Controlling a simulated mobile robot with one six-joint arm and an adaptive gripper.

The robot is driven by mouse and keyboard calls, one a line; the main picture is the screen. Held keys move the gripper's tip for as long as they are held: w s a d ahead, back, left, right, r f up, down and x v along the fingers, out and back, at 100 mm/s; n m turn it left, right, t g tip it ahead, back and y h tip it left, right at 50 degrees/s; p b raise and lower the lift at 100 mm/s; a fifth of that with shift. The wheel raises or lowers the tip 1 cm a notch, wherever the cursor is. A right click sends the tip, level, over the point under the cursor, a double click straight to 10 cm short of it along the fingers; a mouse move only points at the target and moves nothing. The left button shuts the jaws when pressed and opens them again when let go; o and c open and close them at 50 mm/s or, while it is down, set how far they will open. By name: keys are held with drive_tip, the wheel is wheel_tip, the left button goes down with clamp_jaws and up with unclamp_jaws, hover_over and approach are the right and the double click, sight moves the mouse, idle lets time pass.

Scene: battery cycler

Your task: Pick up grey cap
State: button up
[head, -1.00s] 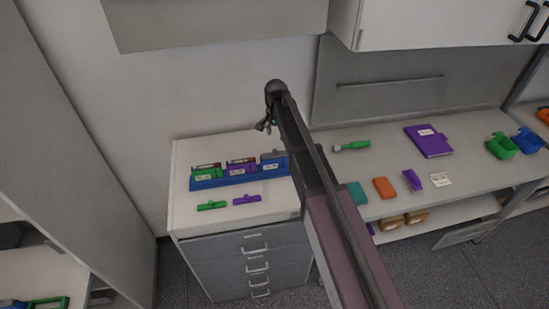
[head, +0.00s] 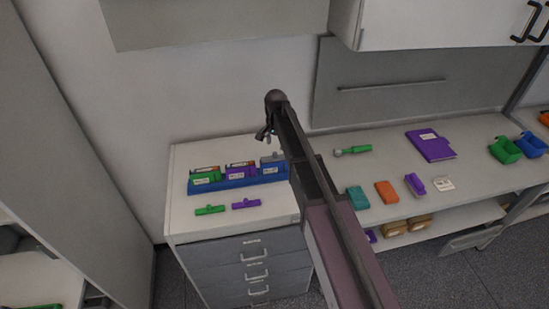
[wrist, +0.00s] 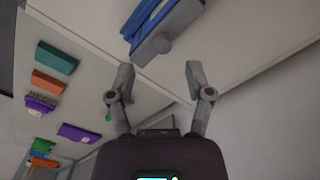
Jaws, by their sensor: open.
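The grey cap (head: 279,156) is at the right end of the blue holder (head: 232,183), on the blue-labelled unit (head: 269,169). In the wrist view the grey cap (wrist: 173,35) is a grey bar with a round knob, just beyond my fingertips and beside blue parts. My gripper (head: 263,136) is above and behind the holder in the head view. In the wrist view my gripper (wrist: 159,74) is open and empty, its fingers spread apart on either side of the knob's line, with a visible gap to the cap.
A green cap (head: 209,210) and a purple cap (head: 246,205) lie in front of the holder on the drawer cabinet (head: 190,225). Green and purple units stand left in the holder. The bench (head: 380,160) at right carries a purple book (head: 430,145) and small coloured items.

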sight(275, 153)
drive_tip(key=shift+a+f+b, duration=0.15)
drive_tip(key=shift+f+b, duration=2.4)
drive_tip(key=shift+f, duration=0.05)
clamp_jaws()
